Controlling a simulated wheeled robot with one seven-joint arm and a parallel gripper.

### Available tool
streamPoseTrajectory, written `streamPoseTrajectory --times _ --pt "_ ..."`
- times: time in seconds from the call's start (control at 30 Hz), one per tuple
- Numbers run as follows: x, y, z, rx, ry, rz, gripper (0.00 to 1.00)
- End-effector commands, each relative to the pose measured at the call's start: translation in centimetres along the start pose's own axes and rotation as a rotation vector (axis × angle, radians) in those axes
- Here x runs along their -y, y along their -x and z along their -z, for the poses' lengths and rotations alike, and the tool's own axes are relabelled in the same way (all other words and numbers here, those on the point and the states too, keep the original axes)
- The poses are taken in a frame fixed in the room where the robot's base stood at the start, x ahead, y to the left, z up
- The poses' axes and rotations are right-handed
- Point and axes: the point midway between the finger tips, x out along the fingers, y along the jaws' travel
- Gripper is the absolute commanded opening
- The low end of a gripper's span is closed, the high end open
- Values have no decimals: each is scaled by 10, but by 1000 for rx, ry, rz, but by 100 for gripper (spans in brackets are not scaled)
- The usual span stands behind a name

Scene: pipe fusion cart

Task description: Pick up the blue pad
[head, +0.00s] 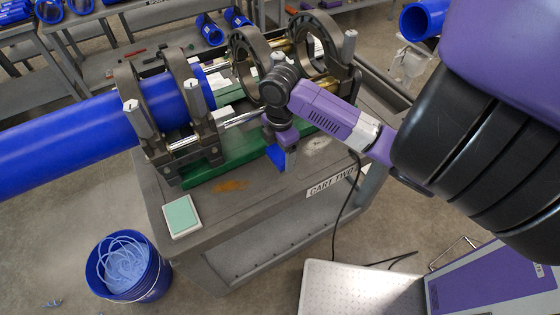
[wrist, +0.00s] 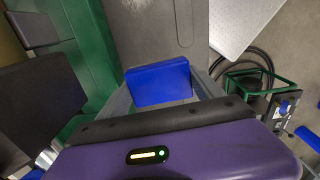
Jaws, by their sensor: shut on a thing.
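The blue pad (wrist: 158,83) is a small blue block. In the wrist view it sits between the two grey fingers of my gripper (wrist: 163,98), which are shut on it. In the head view my gripper (head: 287,160) points down over the front of the grey cart top, and part of the blue pad (head: 276,157) shows at its fingers, just in front of the green base of the clamp machine. I cannot tell whether the pad touches the cart top.
The clamp machine (head: 208,148) holds a large blue pipe (head: 70,142) on the left. A pale green pad in a white tray (head: 182,216) lies on the cart's front left corner. A blue bucket (head: 128,268) stands on the floor. A black cable hangs down the cart's front.

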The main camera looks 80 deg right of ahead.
Motion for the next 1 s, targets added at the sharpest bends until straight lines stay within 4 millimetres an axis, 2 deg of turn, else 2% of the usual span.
streamPoseTrajectory --times 0.57,1.0 --pt "-1 106 -1 5 4 -4 37" --pt "-1 194 -1 4 2 -4 37"
